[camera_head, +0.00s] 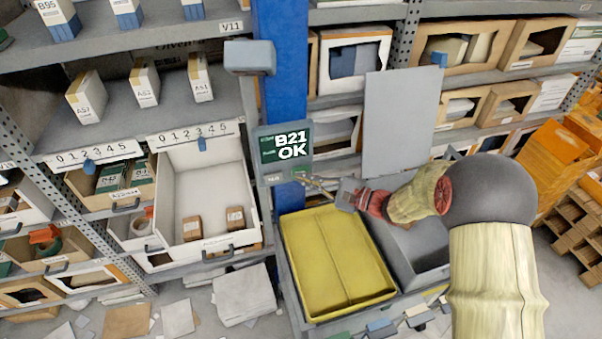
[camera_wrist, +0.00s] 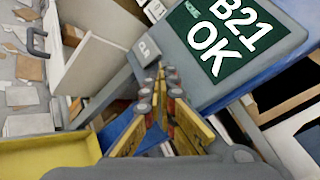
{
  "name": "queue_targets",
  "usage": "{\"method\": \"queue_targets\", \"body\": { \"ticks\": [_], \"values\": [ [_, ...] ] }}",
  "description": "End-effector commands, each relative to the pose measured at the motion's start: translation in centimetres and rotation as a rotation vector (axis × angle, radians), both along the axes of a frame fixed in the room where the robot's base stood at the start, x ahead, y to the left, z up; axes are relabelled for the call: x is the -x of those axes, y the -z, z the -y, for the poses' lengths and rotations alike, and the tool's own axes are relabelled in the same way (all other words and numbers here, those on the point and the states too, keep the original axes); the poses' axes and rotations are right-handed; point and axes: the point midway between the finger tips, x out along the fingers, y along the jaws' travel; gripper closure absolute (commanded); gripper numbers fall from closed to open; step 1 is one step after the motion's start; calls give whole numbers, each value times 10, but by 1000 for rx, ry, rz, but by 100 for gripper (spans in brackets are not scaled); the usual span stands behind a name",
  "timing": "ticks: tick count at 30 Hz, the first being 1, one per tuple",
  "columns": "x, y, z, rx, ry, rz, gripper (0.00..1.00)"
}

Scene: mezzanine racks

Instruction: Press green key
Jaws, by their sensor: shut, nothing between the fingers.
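A grey terminal (camera_head: 268,133) is fixed to a blue post, with a dark green screen (camera_head: 270,150) that reads "B21 OK". It also fills the top right of the wrist view, where its screen (camera_wrist: 226,40) shows close up. A pale grey key (camera_head: 273,179) sits on the strip below the screen. A small green spot (camera_head: 299,171), which looks like the green key, lies to its right. My gripper (camera_head: 304,181) is shut and empty, its tips at the terminal's lower right. In the wrist view my gripper (camera_wrist: 161,72) hides part of that strip; contact cannot be told.
A yellow tote (camera_head: 337,262) stands below the terminal, with a grey bin (camera_head: 430,250) to its right. A grey upright panel (camera_head: 400,120) stands right of the terminal. Shelves with boxes and a white drawer (camera_head: 200,180) are at left.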

Motion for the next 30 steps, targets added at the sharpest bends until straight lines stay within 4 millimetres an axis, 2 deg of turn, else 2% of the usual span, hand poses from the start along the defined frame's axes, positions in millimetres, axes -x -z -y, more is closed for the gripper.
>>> {"method": "queue_targets", "body": {
  "ticks": [7, 19, 30],
  "values": [
    [12, 0, 3, 0, 0, 0, 100],
    [16, 0, 5, 0, 0, 0, 100],
    [47, 0, 14, 1, 1, 0, 100]
  ]
}}
